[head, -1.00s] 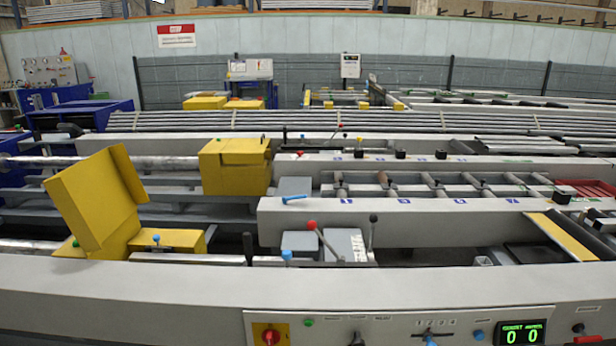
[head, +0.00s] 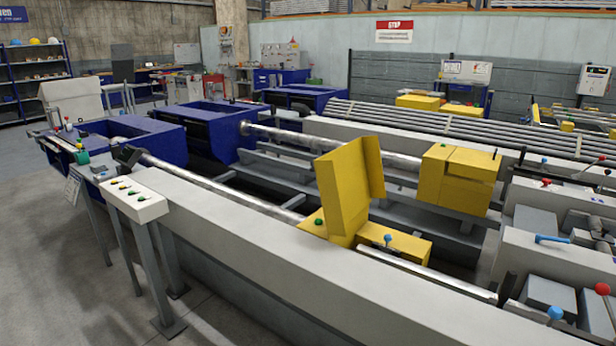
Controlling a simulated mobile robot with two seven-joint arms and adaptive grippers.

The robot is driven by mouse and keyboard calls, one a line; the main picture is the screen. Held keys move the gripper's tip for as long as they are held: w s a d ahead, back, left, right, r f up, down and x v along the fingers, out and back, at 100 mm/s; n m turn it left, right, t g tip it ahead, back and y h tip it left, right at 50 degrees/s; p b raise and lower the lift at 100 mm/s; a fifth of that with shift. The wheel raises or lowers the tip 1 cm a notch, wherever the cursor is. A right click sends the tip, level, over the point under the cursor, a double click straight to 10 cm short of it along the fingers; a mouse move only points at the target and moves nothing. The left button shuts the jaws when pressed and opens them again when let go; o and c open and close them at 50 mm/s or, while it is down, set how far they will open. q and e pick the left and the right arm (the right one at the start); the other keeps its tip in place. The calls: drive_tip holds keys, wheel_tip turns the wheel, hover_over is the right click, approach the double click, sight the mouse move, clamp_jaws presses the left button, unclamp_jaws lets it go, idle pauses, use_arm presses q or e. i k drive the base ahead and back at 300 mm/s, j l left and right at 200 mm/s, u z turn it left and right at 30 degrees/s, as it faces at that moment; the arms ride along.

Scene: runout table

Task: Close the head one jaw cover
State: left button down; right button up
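The near yellow jaw cover (head: 346,192) stands raised and open, tilted up above its yellow jaw housing (head: 402,246). The housing sits behind the near grey beam, with a round bar running into it from the left. A blue knob (head: 388,239) sits on the housing and a green knob (head: 318,222) beside the cover's foot. A second yellow jaw unit (head: 458,178) farther back looks closed. I cannot tell from any label which is head one. Neither of my grippers is in view.
The long grey beam (head: 250,262) crosses the foreground. A button box on legs (head: 135,198) stands at its left end, near blue machine housings (head: 120,140). Grey floor (head: 50,260) is open at the left. Levers with red and blue knobs rise at the right.

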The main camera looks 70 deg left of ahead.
sight(348, 176)
drive_tip(key=k+j, duration=0.15)
drive_tip(key=j, duration=0.3)
drive_tip(key=k+j+u, duration=0.1)
drive_tip(key=j, duration=0.35)
drive_tip(key=k+j+u, duration=0.1)
drive_tip(key=j, duration=0.35)
drive_tip(key=k+j, duration=0.15)
drive_tip(key=j, duration=0.3)
drive_tip(key=k+j+u, duration=0.1)
drive_tip(key=j, duration=0.35)
